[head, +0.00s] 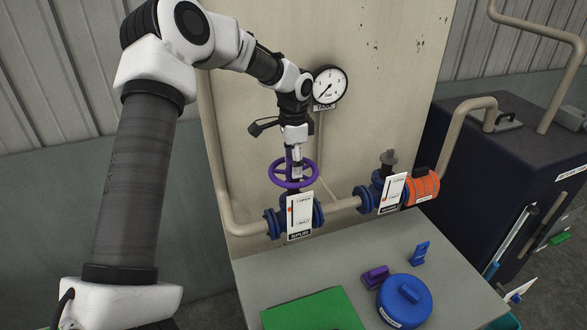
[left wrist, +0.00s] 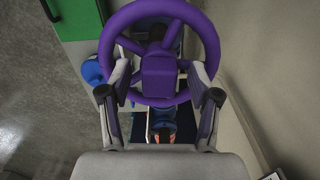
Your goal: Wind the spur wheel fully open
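The purple spur wheel (head: 293,174) sits level on top of the blue valve, above a white plate (head: 300,215) with a small orange mark and a SPUR label below. My left gripper (head: 295,158) points down just above the wheel. In the left wrist view the wheel (left wrist: 157,11) fills the upper middle, with its square hub and spokes showing. My left gripper's fingers (left wrist: 159,97) stand wide apart, one to each side of the wheel's near part. I cannot tell whether they touch the rim. My right gripper is not in view.
A round gauge (head: 329,86) hangs on the beige panel behind my wrist.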

